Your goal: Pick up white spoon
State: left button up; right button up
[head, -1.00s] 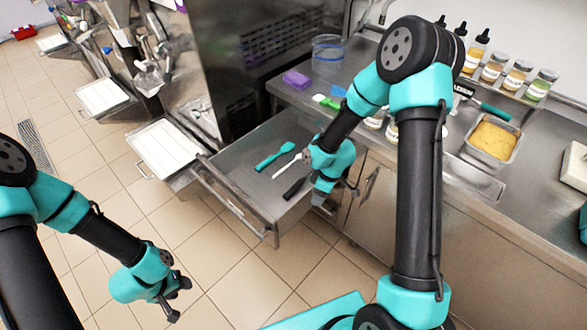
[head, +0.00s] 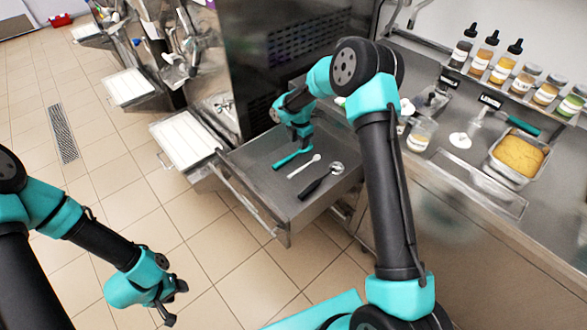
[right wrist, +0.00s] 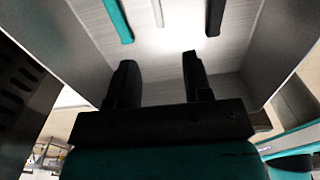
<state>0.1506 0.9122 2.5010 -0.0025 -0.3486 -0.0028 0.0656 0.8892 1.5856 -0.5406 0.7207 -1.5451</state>
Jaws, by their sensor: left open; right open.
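The white spoon (head: 304,166) lies in the open drawer (head: 258,200), between a teal utensil (head: 290,159) and a black-handled scoop (head: 317,185). My right gripper (head: 303,147) is open and empty at the drawer's back, close to the teal utensil. In the right wrist view its two fingers (right wrist: 158,62) are apart, and the white spoon's handle (right wrist: 158,13) shows beyond them at the top edge, apart from them. Part of the spoon is outside that view. My left gripper (head: 177,303) is open and empty over the floor at the lower left.
The drawer walls close in around the utensils; a tall metal machine (head: 290,50) stands behind. A counter on the right holds a yellow-filled pan (head: 518,158) and several bottles and jars. A white tray (head: 182,146) is left of the drawer. Tiled floor is free at lower left.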

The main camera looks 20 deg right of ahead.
jog(key=shift+w, duration=0.2)
send_over(298, 170)
jog(key=f, duration=1.2)
jog(key=shift+s+f, duration=0.1)
jog(key=shift+s, duration=0.15)
jog(key=shift+a+f, duration=0.1)
jog(key=shift+f, duration=0.1)
jog(key=shift+w+f, duration=0.2)
jog(key=shift+f, duration=2.25)
jog(key=shift+c, duration=0.4)
